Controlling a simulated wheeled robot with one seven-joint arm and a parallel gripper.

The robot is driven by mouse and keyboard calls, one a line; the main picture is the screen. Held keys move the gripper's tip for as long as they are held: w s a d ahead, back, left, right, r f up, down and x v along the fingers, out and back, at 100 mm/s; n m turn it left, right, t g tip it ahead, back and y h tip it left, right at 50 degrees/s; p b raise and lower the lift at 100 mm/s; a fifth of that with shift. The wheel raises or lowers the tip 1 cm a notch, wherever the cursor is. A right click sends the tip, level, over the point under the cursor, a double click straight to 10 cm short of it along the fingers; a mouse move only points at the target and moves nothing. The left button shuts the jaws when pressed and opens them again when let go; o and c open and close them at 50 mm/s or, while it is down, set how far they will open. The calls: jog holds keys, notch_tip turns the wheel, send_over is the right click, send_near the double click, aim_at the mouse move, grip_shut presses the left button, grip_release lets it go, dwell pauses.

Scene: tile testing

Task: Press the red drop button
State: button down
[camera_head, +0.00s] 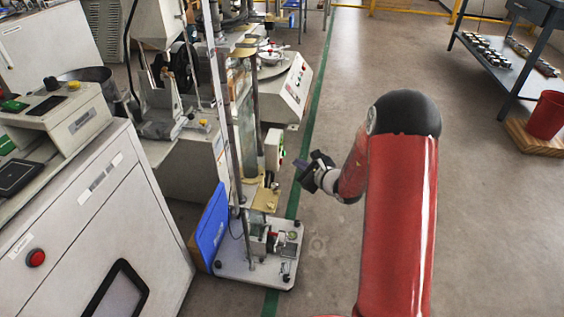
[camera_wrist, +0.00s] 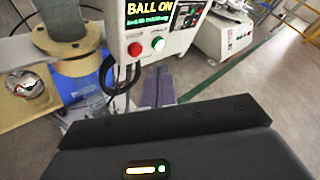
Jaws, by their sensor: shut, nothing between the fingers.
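The control box (camera_wrist: 175,18) has a lit display reading "BALL ON". Below the display are a red button (camera_wrist: 135,48) and a paler, greenish-white button (camera_wrist: 158,44) to its right. In the head view the box (camera_head: 273,150) is seen side-on, with a green glow on its right face; I cannot make out the red button there. My gripper (camera_head: 300,165) is shut and empty, pointing left just right of the box, with a small gap visible. In the wrist view its fingers (camera_wrist: 160,75) appear just below the two buttons.
A shiny steel ball (camera_wrist: 25,83) sits at a brass plate left of the box. A test stand on a white base (camera_head: 262,262) and a blue panel (camera_head: 212,226) stand below. Another red button (camera_head: 36,258) is on the left cabinet. Open floor lies to the right.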

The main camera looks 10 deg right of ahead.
aim_at(281, 161)
jog(key=shift+w+a, duration=0.25)
jog(key=shift+a, duration=0.6)
jog(key=shift+b, duration=0.35)
dwell(1.1)
jog(key=shift+w+a+b, duration=0.15)
jog(key=shift+a+b, duration=0.2)
jog(key=shift+a, duration=0.05)
